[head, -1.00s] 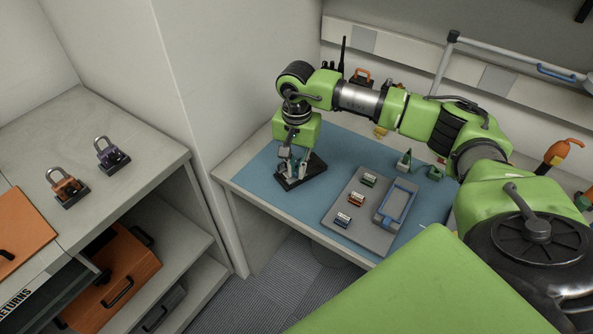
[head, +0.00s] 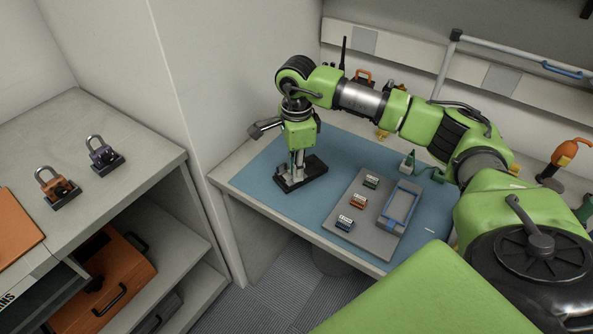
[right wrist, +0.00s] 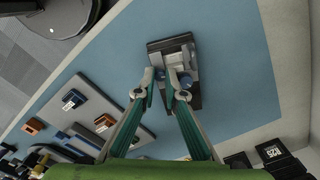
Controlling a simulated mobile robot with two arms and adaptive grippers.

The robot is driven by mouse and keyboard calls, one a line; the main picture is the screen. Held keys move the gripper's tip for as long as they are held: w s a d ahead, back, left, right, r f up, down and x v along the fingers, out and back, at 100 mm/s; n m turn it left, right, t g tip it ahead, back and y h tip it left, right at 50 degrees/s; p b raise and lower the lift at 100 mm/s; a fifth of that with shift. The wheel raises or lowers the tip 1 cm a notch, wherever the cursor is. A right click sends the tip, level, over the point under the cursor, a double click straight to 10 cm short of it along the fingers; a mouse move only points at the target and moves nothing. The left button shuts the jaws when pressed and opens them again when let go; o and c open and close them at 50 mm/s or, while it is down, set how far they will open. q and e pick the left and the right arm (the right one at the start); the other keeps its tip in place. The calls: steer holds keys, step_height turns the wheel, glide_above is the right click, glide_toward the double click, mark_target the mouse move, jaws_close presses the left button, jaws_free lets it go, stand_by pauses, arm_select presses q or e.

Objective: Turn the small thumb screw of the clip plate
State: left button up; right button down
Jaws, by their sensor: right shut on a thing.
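The black clip plate (head: 314,171) lies on the blue mat (head: 262,168) near the table's left end. It also shows in the right wrist view (right wrist: 160,45), at the top middle. My right gripper (head: 297,176) points down over it. In the right wrist view both fingertips (right wrist: 172,84) are closed in at the plate's fittings, shut on the small thumb screw. The screw itself is mostly hidden between the fingertips. My left gripper is not in view.
A grey tray (head: 368,238) with small green, orange and blue blocks and a blue-framed device (head: 400,205) lies to the right. A wall stands left of the table. Two padlocks (head: 57,184) stand on the left shelf. The mat's front left is clear.

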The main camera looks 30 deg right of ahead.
steer(key=m, duration=0.4)
steer(key=shift+b, duration=0.35)
steer(key=shift+m, duration=2.2)
steer(key=c, duration=2.1)
jaws_free()
steer(key=shift+r, duration=4)
